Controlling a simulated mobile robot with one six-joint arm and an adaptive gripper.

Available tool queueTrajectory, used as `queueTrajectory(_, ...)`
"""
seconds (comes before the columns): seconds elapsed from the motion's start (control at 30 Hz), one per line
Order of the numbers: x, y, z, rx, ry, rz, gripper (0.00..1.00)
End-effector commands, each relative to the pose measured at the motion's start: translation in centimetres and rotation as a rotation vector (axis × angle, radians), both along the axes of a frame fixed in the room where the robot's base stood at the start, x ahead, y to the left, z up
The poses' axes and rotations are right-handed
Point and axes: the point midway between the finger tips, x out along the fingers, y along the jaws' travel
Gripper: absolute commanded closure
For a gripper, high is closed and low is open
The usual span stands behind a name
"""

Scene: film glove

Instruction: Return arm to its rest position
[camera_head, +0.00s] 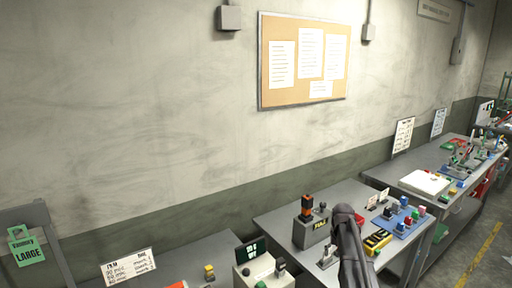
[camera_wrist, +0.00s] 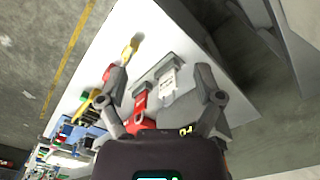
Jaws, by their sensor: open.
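My gripper (camera_wrist: 163,84) shows in the wrist view with its two dark fingers spread apart, open. Nothing is held between the fingertips. Beyond them lie a grey fixture with a white label (camera_wrist: 167,84) and a red part (camera_wrist: 140,103) on the pale bench top. In the head view my dark grey arm rises from the bottom edge in front of the middle bench (camera_head: 278,217). I cannot make out the fingers there, and the arm hides part of the bench.
The middle bench carries a grey box with an orange-black top (camera_head: 309,228), a yellow-black block (camera_head: 377,241) and a blue tray (camera_head: 403,228) of small coloured parts. A farther bench (camera_head: 400,168) stands right. A cork board (camera_head: 304,60) hangs on the wall.

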Motion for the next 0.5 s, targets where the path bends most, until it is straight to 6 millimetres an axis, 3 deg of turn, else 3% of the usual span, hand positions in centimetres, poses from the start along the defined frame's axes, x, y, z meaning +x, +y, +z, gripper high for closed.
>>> queueTrajectory(0.27,-5.6,4.0,-1.7,0.0,0.0,0.042,0.15)
queueTrajectory(0.37,-8.5,5.8,-2.5,0.0,0.0,0.063,0.15)
queueTrajectory(0.5,-14.4,9.1,-4.1,-0.001,0.0,0.107,0.15)
